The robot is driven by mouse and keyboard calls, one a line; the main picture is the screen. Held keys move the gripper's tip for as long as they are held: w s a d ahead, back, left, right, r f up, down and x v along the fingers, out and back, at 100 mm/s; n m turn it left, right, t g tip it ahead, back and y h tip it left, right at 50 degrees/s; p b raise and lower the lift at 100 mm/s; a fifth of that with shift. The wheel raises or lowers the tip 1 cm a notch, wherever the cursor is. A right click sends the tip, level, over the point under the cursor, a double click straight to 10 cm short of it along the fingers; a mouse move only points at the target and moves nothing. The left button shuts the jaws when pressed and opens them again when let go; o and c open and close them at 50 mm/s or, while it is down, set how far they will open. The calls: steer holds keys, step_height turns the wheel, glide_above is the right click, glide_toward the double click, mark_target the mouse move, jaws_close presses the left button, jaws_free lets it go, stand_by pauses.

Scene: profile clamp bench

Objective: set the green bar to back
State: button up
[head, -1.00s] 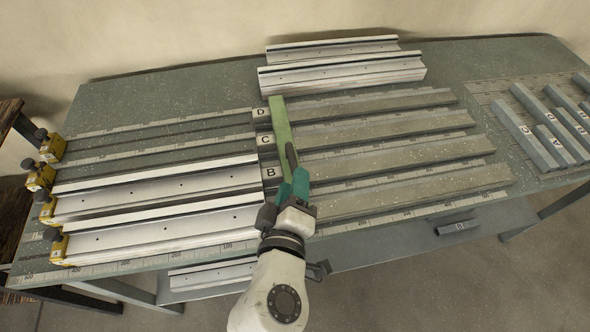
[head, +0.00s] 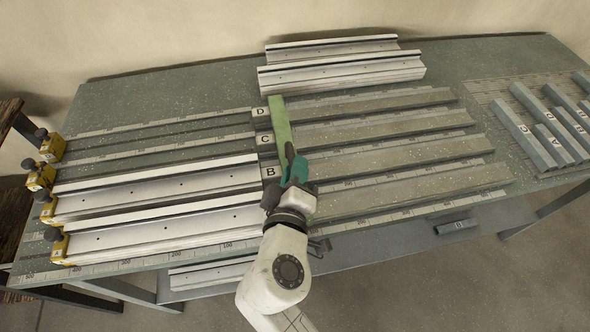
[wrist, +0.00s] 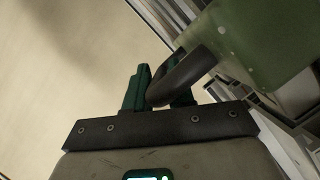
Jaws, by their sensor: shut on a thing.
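The green bar (head: 280,125) is a long bar near the middle of the bench, reaching away from me past the blocks marked C and D. My gripper (head: 291,169) is at its near end, with teal fingers shut on the bar's dark handle. In the wrist view the teal fingers (wrist: 158,90) close around the dark curved handle (wrist: 185,78), and the green bar's body (wrist: 245,40) fills the upper right. The bar's underside is hidden, so I cannot tell whether it touches anything below.
Two silver profiles (head: 160,190) lie in the near left lanes, with yellow clamps (head: 57,245) at their left ends. More profiles (head: 340,72) lie at the back. Grey bars (head: 535,138) lie at the right. The right lanes (head: 400,155) are empty.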

jaws_close()
